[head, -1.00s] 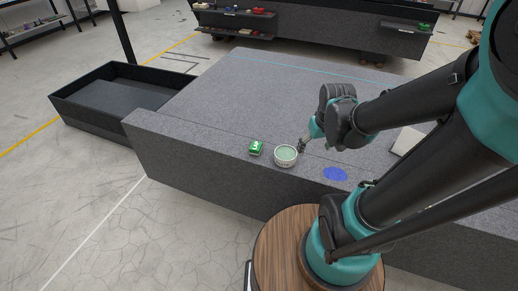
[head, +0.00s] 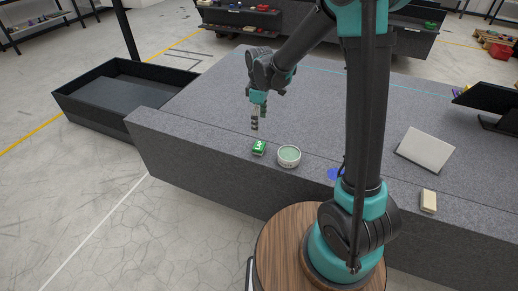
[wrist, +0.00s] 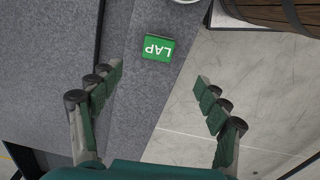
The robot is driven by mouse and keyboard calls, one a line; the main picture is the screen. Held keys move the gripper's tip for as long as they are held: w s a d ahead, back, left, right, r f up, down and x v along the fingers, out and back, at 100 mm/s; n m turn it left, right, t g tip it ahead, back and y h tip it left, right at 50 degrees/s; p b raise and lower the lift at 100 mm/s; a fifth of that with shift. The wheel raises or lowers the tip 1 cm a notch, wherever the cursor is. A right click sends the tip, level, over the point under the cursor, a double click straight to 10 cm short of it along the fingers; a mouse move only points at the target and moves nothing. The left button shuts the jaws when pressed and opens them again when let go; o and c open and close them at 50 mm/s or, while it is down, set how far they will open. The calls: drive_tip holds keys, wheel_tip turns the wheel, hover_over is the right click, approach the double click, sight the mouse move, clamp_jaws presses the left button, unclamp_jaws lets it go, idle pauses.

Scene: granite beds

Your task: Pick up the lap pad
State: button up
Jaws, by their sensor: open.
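The lap pad is a small green block (head: 259,147) with white lettering, lying on the front ledge of the granite bed (head: 215,100). In the wrist view the green pad (wrist: 158,48) shows the word LAP upside down, between and beyond the fingertips. My gripper (head: 254,124) points down above and just behind the pad in the head view, apart from it. In the wrist view my gripper (wrist: 157,78) has its fingers spread wide with nothing between them.
A round pale-green bowl (head: 289,156) stands close to the right of the pad. A blue disc (head: 333,174), a beige block (head: 428,201) and a grey plate (head: 426,150) lie farther right. A black tray (head: 75,99) is at left. The ledge left of the pad is clear.

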hover_over(259, 145)
drive_tip(key=f, duration=0.8)
drive_tip(key=shift+s+d+f, duration=0.1)
drive_tip(key=shift+s+f, duration=0.15)
drive_tip(key=shift+f, duration=0.05)
drive_tip(key=shift+w+f, duration=0.15)
drive_tip(key=shift+f, duration=2.5)
drive_tip(key=shift+c, duration=0.6)
drive_tip(key=c, duration=0.9)
drive_tip(key=shift+r, duration=0.2)
wheel_tip(259, 145, up, 20)
drive_tip(key=shift+f, duration=0.15)
